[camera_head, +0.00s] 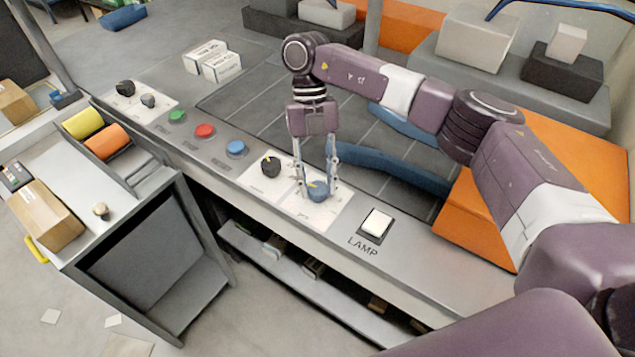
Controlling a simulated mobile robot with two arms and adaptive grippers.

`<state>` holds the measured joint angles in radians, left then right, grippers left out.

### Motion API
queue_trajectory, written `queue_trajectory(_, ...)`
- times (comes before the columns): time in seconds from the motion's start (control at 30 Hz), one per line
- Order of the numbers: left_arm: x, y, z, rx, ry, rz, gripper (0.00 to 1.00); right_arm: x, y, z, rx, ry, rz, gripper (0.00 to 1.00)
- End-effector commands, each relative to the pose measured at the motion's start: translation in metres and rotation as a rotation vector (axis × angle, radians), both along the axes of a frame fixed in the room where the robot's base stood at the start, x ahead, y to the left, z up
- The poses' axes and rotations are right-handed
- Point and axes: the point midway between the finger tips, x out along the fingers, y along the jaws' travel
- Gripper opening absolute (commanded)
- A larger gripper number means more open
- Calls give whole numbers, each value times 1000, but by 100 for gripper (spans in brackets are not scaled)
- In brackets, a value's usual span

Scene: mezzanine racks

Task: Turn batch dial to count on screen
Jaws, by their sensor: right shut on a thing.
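A blue-grey dial (318,193) with a yellow pointer mark sits on a white plate (335,212) on the console. My right gripper (317,183) reaches down from above, its two fingers shut on this dial from either side. A black dial (270,166) stands just left of it on a neighbouring white plate, untouched. The small print on the plates is too small to read, so I cannot tell which dial is the batch dial. No count on a screen can be made out. My left gripper is not in view.
Green (177,117), red (204,131) and blue (236,149) buttons line the console to the left. A white lamp switch (376,223) lies to the right. White boxes (213,60) stand behind. A side table with a cardboard box (45,215) stands at left.

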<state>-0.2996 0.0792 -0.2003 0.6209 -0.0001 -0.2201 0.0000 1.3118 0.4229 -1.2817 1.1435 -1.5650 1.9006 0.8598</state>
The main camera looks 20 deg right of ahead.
Motion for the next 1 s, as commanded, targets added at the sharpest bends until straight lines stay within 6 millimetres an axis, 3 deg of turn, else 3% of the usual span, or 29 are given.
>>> queue_trajectory(0.5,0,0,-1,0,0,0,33,1,0,2,1,-4,18,8)
queue_trajectory(0.53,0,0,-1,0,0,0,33,1,0,2,1,-4,18,35)
queue_trajectory(0.67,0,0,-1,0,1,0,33,1,0,1,1,-3,17,50)
queue_trajectory(1.0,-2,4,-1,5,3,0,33,2,0,4,1,-3,16,50)
